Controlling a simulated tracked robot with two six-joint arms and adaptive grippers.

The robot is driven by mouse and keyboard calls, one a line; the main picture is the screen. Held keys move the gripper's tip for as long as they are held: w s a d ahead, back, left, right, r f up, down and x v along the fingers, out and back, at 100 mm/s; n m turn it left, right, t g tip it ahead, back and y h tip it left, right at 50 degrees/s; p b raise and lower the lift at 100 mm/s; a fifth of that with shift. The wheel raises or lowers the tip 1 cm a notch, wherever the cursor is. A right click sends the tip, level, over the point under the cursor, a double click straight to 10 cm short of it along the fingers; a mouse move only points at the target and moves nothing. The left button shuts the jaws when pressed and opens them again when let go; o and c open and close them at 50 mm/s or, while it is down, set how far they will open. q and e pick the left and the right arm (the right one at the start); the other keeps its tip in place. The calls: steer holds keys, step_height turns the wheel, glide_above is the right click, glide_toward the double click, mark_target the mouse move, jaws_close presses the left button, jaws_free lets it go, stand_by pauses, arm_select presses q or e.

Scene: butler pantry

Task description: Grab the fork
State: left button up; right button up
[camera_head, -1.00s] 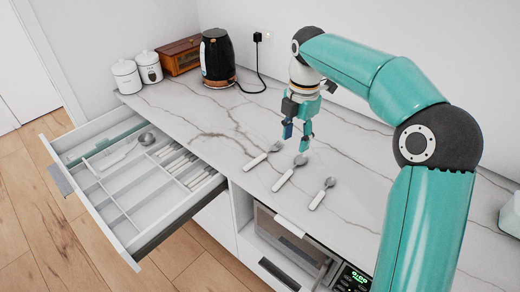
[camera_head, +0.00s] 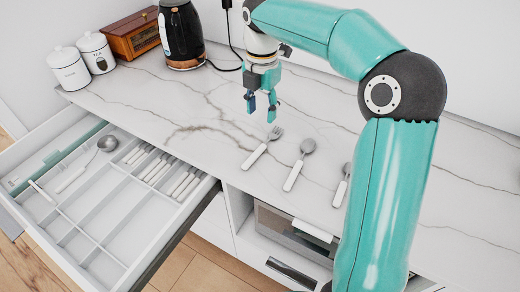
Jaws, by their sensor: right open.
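The fork (camera_head: 262,147) lies on the marble counter, its white handle toward the drawer and its metal tines pointing away from it. It is the leftmost of three utensils in a row. My right gripper (camera_head: 261,110) is above the counter, just beyond the fork's tines, pointing down. Its fingers are apart with nothing between them, and it does not touch the fork. My left gripper is not in view.
Two spoons (camera_head: 299,165) (camera_head: 343,185) lie right of the fork. An open drawer (camera_head: 104,214) holds several utensils and a ladle (camera_head: 88,163). A black kettle (camera_head: 181,36), white canisters (camera_head: 69,68) and a wooden box (camera_head: 132,35) stand at the back left.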

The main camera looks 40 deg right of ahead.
glide_above(264, 145)
steer(key=f, duration=0.5)
steer(key=shift+w+a+f, duration=0.2)
steer(key=shift+w, duration=0.05)
steer(key=shift+s+d+f, duration=0.1)
steer(key=shift+f, duration=1.5)
steer(key=shift+s+d+f, duration=0.1)
steer(key=shift+f, duration=1.5)
steer(key=shift+c, duration=0.2)
jaws_close()
